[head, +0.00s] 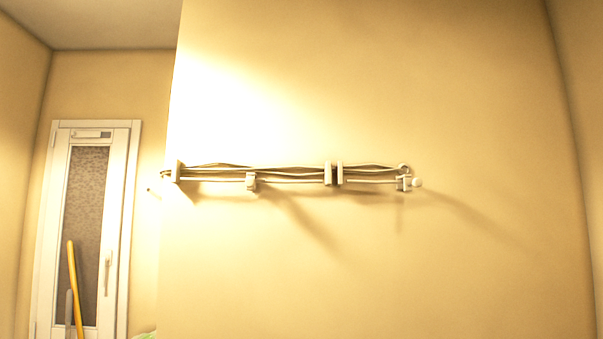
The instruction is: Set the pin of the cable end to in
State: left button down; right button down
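A pale rail-like fixture (290,180) runs almost level across the wall, with wavy cable-like strands along it. Small upright blocks sit on it, a pair of them right of its middle. At its right end are a small bracket (403,183) and a light rounded knob (417,183). I cannot tell whether either is the cable end or its pin, nor whether a pin is in or out. Neither of my grippers is in view.
A broad bare wall (460,90) surrounds the fixture, brightly lit at upper left. At the left is a white-framed door or window (128,230) with a handle. A yellow pole (73,290) and a grey one (69,315) lean there. A green thing (147,335) barely shows at the bottom.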

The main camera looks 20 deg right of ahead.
aim_at(417, 182)
jog(key=z, duration=1.3)
